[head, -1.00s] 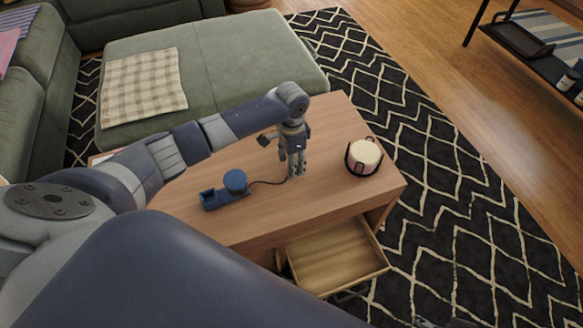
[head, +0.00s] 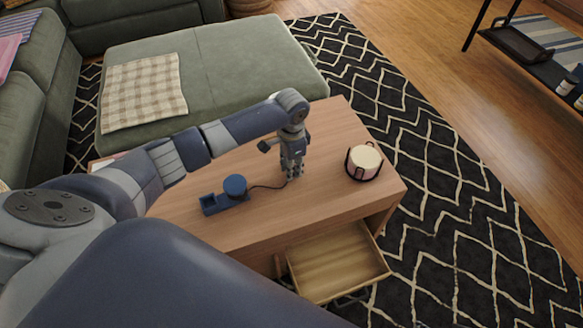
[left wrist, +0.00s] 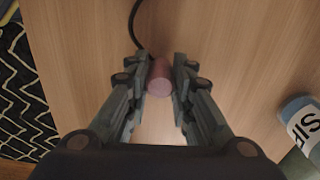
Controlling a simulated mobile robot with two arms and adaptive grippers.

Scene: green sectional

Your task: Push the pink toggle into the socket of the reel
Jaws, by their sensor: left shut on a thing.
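The blue reel (head: 235,185) stands on the wooden table, left of my left gripper. Its low base ends in a block with a recess (head: 209,204) on the left. A thin dark cord (head: 265,187) runs from the reel to my left gripper (head: 293,175). In the left wrist view, the left gripper (left wrist: 161,82) is shut on the pink toggle (left wrist: 160,79), a short cylinder with its round end facing the camera. The cord (left wrist: 134,25) rises from near it. In the head view the fingers hide the toggle. My right gripper is not visible.
A pale candle in a dark holder (head: 364,163) stands right of the left gripper. A wooden drawer (head: 338,264) is open below the table's front edge. A blue thing with a white label (left wrist: 305,120) shows at the wrist view's right edge. Table around the reel is clear.

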